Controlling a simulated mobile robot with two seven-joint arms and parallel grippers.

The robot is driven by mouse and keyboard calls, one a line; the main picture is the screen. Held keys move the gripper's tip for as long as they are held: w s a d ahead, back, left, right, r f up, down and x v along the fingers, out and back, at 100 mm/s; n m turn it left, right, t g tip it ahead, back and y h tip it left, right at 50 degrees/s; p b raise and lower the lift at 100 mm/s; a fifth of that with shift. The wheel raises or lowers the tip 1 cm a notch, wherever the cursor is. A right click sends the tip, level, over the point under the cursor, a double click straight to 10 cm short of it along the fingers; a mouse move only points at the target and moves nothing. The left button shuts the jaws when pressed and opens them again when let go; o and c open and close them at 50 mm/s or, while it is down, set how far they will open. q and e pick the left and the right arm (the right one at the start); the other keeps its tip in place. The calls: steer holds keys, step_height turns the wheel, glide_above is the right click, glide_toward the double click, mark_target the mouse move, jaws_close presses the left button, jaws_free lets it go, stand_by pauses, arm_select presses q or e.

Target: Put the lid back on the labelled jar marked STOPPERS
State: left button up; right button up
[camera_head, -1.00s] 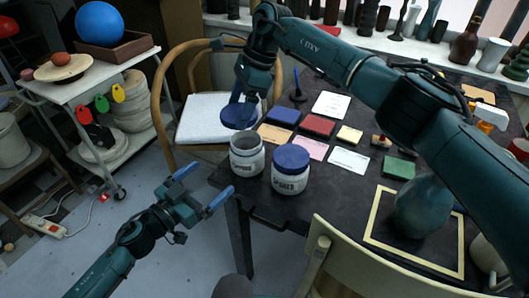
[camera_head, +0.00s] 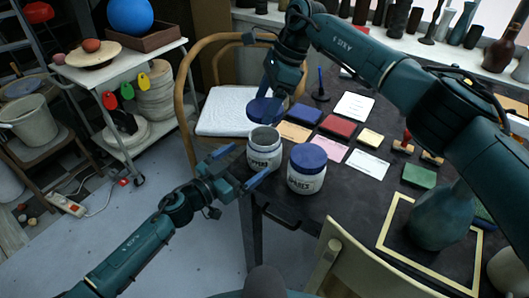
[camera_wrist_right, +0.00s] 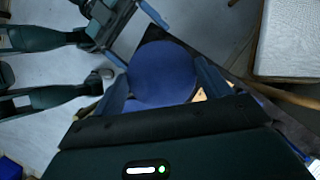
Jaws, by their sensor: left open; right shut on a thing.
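The open white jar (camera_head: 264,152) stands near the table's left corner, its dark mouth uncovered. In the right wrist view the lid (camera_wrist_right: 162,75) sits between the fingers. My left gripper (camera_head: 246,166) is open beside the jar's left side, its fingertips close to the jar; I cannot tell whether they touch. It also shows in the right wrist view (camera_wrist_right: 140,32).
A second jar (camera_head: 306,170) with its blue lid on stands close to the right. Ink pads (camera_head: 338,125), cards (camera_head: 367,163) and a framed vase (camera_head: 440,215) occupy the table. A chair (camera_head: 225,110) stands behind; another chair back (camera_head: 350,262) is in front.

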mark_target(275, 140)
arm_select(q)
steer(key=x, duration=0.7)
steer(key=c, duration=1.3)
arm_select(e)
steer(key=shift+f, duration=2.5)
steer(key=shift+f, duration=0.9)
steer(key=shift+f, duration=0.55)
